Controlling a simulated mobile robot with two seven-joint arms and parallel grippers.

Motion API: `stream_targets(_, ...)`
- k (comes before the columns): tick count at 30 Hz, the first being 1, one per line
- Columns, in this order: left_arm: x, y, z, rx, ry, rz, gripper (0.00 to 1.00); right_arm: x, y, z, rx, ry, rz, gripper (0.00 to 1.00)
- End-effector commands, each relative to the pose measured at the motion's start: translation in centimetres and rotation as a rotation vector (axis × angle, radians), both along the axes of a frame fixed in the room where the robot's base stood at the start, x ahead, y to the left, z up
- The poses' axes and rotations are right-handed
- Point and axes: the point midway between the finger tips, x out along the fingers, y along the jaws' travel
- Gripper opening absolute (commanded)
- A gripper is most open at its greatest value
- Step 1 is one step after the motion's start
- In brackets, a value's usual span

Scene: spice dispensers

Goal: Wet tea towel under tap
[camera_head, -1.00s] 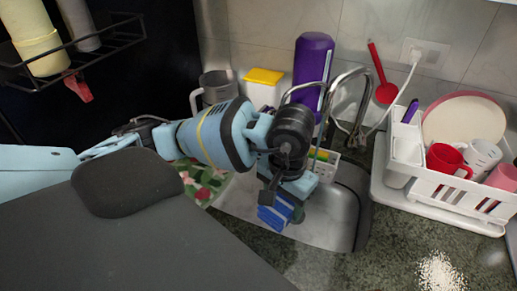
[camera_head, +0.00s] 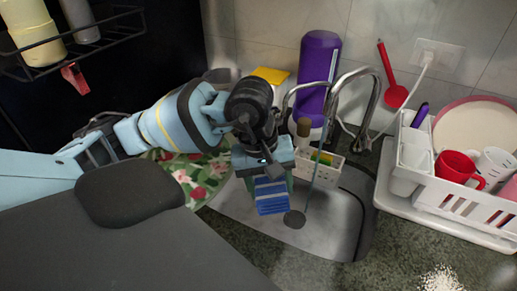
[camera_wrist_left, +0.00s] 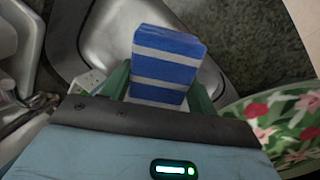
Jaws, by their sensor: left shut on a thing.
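The tea towel (camera_head: 270,196) is blue with pale stripes and looks folded into a block. My left gripper (camera_head: 268,178) is shut on it and holds it over the left part of the metal sink (camera_head: 335,215). In the left wrist view the towel (camera_wrist_left: 166,65) sits between the green fingers of my left gripper (camera_wrist_left: 158,95). The chrome tap (camera_head: 370,75) arches over the sink, and a thin stream of water (camera_head: 318,150) appears to fall from it toward the drain (camera_head: 295,219). The towel is left of the stream, apart from it. My right gripper is not in view.
A white dish rack (camera_head: 440,200) with a red mug (camera_head: 457,167) stands right of the sink. A purple bottle (camera_head: 317,65) and a white sponge caddy (camera_head: 325,172) are behind the sink. A floral cloth (camera_head: 190,178) lies to its left.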

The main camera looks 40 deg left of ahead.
Motion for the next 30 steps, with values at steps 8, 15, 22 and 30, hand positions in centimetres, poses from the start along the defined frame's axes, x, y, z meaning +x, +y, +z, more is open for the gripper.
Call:
stream_targets(8, 0.1, 1.9, 1.4, -0.094, -0.071, 0.412, 0.4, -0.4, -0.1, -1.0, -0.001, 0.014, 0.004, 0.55)
stream_targets(15, 0.1, 3.1, 2.9, -0.152, -0.154, 0.716, 0.4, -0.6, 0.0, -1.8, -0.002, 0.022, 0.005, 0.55)
stream_targets(22, 0.0, 3.7, 4.0, -0.181, -0.219, 0.907, 0.4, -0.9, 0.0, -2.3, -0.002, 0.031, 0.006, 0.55)
stream_targets(30, -0.1, 3.9, 4.4, -0.189, -0.243, 0.969, 0.4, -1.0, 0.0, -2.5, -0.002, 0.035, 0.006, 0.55)
